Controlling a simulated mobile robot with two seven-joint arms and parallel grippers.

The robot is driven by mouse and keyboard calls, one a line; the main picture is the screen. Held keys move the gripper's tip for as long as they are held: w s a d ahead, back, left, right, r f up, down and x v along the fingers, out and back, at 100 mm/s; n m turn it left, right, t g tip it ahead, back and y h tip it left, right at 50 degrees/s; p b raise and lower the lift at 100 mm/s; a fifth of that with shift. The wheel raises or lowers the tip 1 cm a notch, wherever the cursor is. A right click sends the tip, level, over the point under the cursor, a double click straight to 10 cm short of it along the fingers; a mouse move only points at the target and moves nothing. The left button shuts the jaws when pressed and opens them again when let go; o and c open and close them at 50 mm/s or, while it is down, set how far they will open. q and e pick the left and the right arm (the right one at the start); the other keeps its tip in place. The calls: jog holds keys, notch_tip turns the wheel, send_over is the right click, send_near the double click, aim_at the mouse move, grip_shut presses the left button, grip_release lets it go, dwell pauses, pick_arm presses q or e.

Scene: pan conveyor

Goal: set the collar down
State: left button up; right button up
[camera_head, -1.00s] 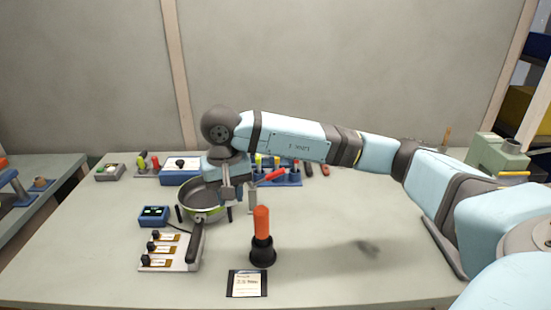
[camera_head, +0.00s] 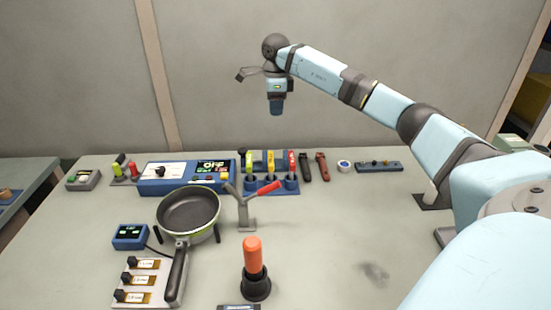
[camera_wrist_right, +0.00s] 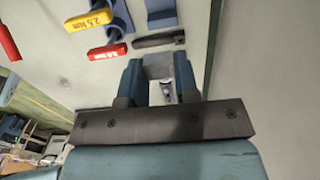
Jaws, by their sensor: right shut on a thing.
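My right gripper (camera_head: 277,108) is raised high above the back of the bench, in front of the wall, pointing down. In the right wrist view its two blue fingers (camera_wrist_right: 158,70) stand a little apart with a small grey piece, apparently the collar (camera_wrist_right: 158,66), between them. The gripper is shut on it, and the fingers hide most of its shape. In the head view the collar cannot be made out. My left gripper is in no view.
A frying pan (camera_head: 188,212) sits at the left, beside a forked stand (camera_head: 245,212). An orange-handled tool (camera_head: 253,270) stands upright in front. A blue control box (camera_head: 160,178) and a rack of coloured-handled tools (camera_head: 270,185) line the back. The bench's right middle is clear.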

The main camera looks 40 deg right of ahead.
aim_at(276, 163)
notch_tip(276, 163, down, 18)
jog(key=shift+f+b, duration=0.1)
jog(key=shift+b, duration=0.7)
jog(key=o, duration=0.9)
jog(key=shift+f, duration=0.1)
notch_tip(276, 163, up, 12)
jog(key=shift+r+p, duration=0.25)
jog(key=shift+p, duration=0.35)
